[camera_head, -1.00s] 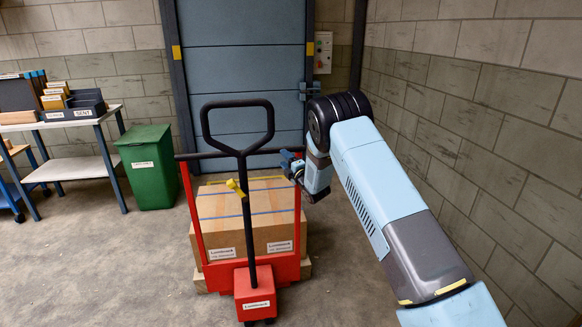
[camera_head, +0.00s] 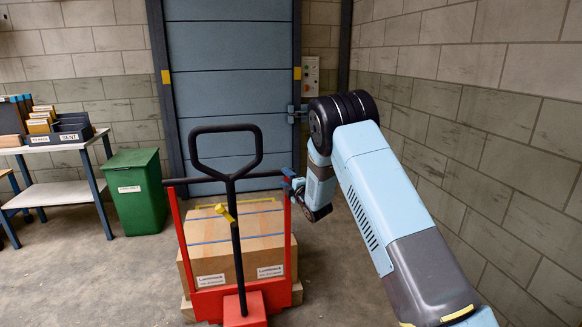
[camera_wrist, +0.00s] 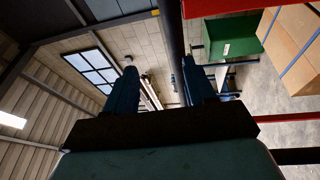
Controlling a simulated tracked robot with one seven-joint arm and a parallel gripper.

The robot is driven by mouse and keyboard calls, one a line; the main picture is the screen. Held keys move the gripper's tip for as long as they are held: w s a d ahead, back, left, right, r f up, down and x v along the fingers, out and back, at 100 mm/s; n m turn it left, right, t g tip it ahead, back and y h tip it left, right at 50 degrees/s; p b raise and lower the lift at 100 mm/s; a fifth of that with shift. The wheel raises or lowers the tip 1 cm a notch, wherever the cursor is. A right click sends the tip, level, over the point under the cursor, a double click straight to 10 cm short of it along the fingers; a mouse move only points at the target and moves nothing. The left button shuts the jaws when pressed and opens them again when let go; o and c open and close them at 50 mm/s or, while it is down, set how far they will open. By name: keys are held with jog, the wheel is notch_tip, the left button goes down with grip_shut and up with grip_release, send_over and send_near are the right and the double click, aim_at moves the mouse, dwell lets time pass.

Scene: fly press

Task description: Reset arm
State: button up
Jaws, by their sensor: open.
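My arm reaches in from the lower right of the head view, bent at a black-ringed joint with the forearm hanging down. My gripper (camera_head: 292,187) is at the right end of the crossbar of a red pallet truck (camera_head: 243,306); touching or apart I cannot tell. In the wrist view my gripper (camera_wrist: 160,66) has its two dark fingers spread, with no object clearly held. A dark bar (camera_wrist: 172,35) runs close beside the right finger; whether it lies between the fingers is unclear. The truck's black loop handle (camera_head: 226,131) stands upright, with a yellow lever (camera_head: 225,212).
Strapped cartons (camera_head: 262,228) sit on a pallet behind the truck's red frame. A green bin (camera_head: 137,192) and a table (camera_head: 60,193) with trays are at left. A blue door (camera_head: 228,60) is behind. A block wall (camera_head: 480,130) stands close at right. Floor shows beside the truck.

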jog(key=s+d+r+m+h, duration=0.25)
jog(key=d+r+m, duration=0.2)
jog(key=r, duration=0.25)
jog(key=s+d+r+m+h, duration=0.2)
jog(key=d+r+m+h, duration=0.1)
jog(key=d+r, duration=0.35)
jog(key=s+d+r+m+g+h, duration=0.2)
jog(key=s+d+r+m, duration=0.1)
jog(key=s+d+r, duration=0.3)
jog(key=s+d+r+m+g+h, duration=0.1)
jog(key=s+d+r+m, duration=0.2)
jog(key=s, duration=0.4)
jog(key=s+d+m+g, duration=0.2)
jog(key=s+m, duration=0.1)
jog(key=s, duration=1.1)
jog(key=s+d+m+g+h, duration=0.1)
jog(key=s+d+m+g, duration=0.1)
jog(key=s, duration=1.1)
jog(key=s+d+m+g, duration=0.3)
jog(key=s+m, duration=0.2)
jog(key=s, duration=0.9)
jog(key=shift+s+f+g+h, duration=0.3)
jog(key=shift+s+f+h, duration=0.05)
jog(key=shift+f, duration=0.1)
